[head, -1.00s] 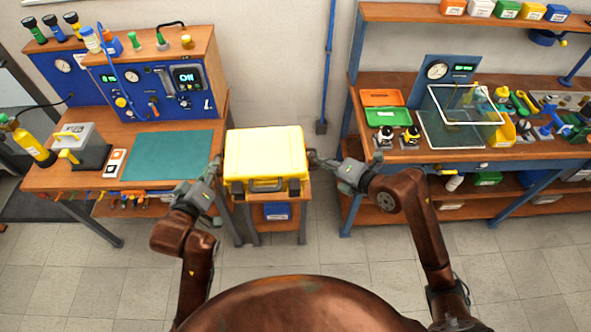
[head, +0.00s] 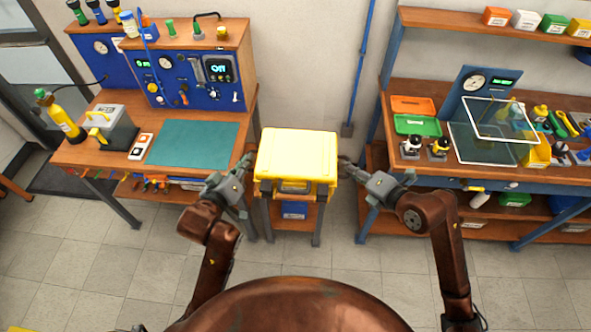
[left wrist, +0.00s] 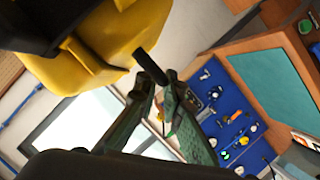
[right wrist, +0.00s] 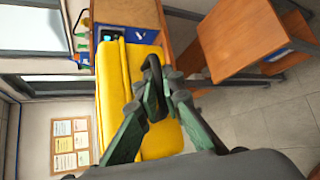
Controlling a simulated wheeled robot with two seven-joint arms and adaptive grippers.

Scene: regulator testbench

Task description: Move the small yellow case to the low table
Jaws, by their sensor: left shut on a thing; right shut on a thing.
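The yellow case (head: 297,158) is held level between my two grippers, its front latch side facing me. My left gripper (head: 246,168) is shut on a black handle at the case's left end; the left wrist view shows this end of the case (left wrist: 115,45). My right gripper (head: 346,168) is shut on the black handle (right wrist: 153,75) at the right end. In the head view the case covers most of a small wooden stand. In the right wrist view the stand's bare top (right wrist: 238,40) lies lower and apart from the case.
A bench with a green mat (head: 192,143) and a blue regulator panel stands left. Another bench (head: 405,165) with trays, bottles and a glass shield stands right. A blue bin (head: 295,210) sits under the stand. The tiled floor (head: 330,262) in front is clear.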

